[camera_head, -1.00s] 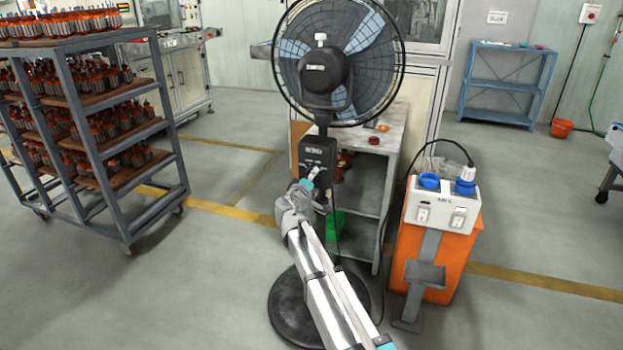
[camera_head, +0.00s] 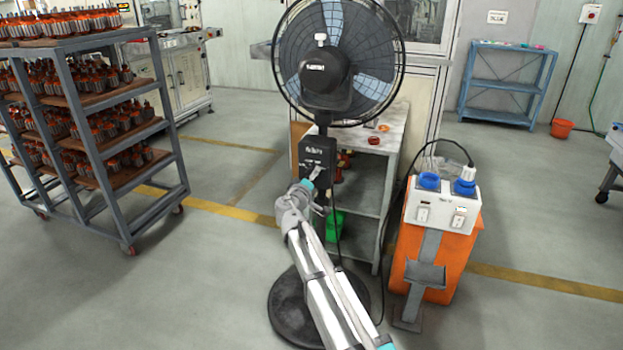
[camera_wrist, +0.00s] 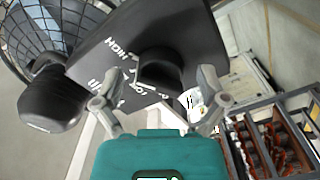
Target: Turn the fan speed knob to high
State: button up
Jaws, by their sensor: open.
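The pedestal fan (camera_head: 325,78) stands in the middle of the head view, with its black control box (camera_head: 318,150) on the pole below the head. In the wrist view the black knob (camera_wrist: 160,70) sticks out from the box's face (camera_wrist: 112,62). White lettering beside it reads "HIGH", with other words partly covered. My gripper (camera_wrist: 158,88) is open, one finger on each side of the knob; whether either finger touches it I cannot tell. In the head view my gripper (camera_head: 314,176) is at the box's lower front and hides the knob. The knob's pointer is not clear.
A grey table (camera_head: 383,140) stands behind the fan. An orange box with sockets (camera_head: 432,262) is to its right, with a black cable (camera_head: 383,235) running nearby. A rack of wound armatures (camera_head: 110,225) stands at the left. The floor between rack and fan is clear.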

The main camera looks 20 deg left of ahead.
jog(key=shift+s, duration=0.15)
jog(key=s, duration=1.1)
jog(key=shift+s+d, duration=0.2)
jog(key=shift+s, duration=0.15)
dwell(0.4)
jog(key=w+d+f+m+g+h, duration=0.1)
jog(key=d+f+m+g+h, duration=0.3)
jog(key=d, duration=1.2)
jog(key=w+d+f+m+g+h, duration=0.15)
jog(key=d+f+m+g, duration=0.45)
jog(key=d, duration=1)
jog(key=s+d+f+m+g+y, duration=0.15)
jog(key=s+d+f+g, duration=0.25)
jog(key=s+d, duration=0.5)
jog(key=s+d+f+m+g+y, duration=0.1)
jog(key=s+d+f+g+y, duration=0.3)
jog(key=s+d, duration=0.45)
notch_tip(320, 180, up, 30)
jog(key=p, duration=3)
jog(key=shift+w+h+p, duration=0.3)
